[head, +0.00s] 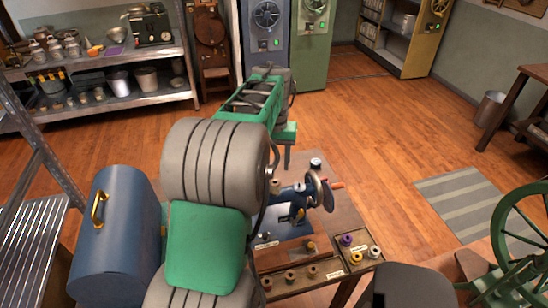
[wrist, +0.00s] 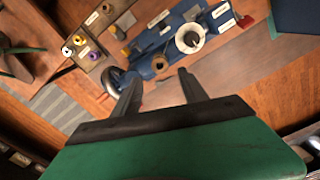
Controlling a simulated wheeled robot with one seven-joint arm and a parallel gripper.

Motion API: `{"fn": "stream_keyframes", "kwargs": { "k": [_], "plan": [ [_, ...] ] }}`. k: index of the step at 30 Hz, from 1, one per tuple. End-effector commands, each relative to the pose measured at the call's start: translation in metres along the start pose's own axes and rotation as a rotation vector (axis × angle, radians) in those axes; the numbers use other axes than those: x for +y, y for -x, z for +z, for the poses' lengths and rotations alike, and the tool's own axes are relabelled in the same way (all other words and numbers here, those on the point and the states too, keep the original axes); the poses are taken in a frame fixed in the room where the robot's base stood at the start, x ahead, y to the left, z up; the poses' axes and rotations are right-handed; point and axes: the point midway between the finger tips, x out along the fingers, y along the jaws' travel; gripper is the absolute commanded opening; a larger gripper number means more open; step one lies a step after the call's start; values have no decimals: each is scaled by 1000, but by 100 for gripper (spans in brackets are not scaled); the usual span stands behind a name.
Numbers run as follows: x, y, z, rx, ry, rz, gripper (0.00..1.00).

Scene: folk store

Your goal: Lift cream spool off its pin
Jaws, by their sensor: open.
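The cream spool (wrist: 190,38) appears in the wrist view as a pale ring around a dark pin, on the blue sewing machine (wrist: 155,65). In the wrist view, the spool lies beyond the fingertips, above the right finger, with a gap between.
The wooden table (head: 342,207) bears the machine and a labelled rack with purple (head: 346,239), yellow (head: 356,258) and white (head: 374,251) spools. A handwheel (head: 320,190) sticks up beside the machine. A green wheel (head: 520,235) stands at right. Open floor lies beyond the table.

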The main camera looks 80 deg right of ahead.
Motion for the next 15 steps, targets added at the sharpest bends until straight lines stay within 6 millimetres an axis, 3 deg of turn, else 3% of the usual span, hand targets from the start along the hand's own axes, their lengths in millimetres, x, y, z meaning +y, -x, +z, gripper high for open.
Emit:
{"fn": "stream_keyframes", "kwargs": {
  "k": [1, 15],
  "plan": [
    [0, -11, 0, -1, 0, 0, 51],
    [-1, -64, 0, 1, 1, 0, 51]
  ]
}}
